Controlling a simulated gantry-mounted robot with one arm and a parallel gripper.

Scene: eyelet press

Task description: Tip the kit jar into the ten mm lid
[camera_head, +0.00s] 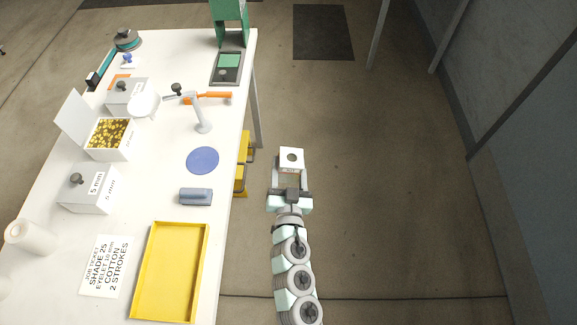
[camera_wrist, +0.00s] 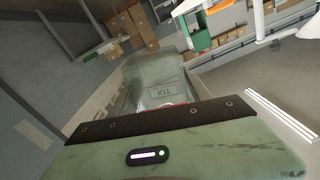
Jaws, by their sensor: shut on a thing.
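My gripper (camera_head: 290,186) is out over the floor, to the right of the white table. It is shut on the kit jar (camera_head: 291,153), a pale squarish container with a dark round opening facing the head camera. In the wrist view the jar (camera_wrist: 158,72) looks clear, with a faint label that seems to read KIT upside down. I cannot tell what it holds. A white box of gold eyelets (camera_head: 108,133) stands open on the table, its lid (camera_head: 84,116) raised on the left. Its size mark is not readable, so I cannot confirm it as ten mm.
A closed 5 mm box (camera_head: 92,190), another closed box (camera_head: 126,95), a lamp (camera_head: 203,124), a blue disc (camera_head: 202,160), a grey-blue roll (camera_head: 196,196), a yellow tray (camera_head: 150,270) and a job ticket (camera_head: 105,264) lie on the table. A green press (camera_head: 229,20) stands at its far end.

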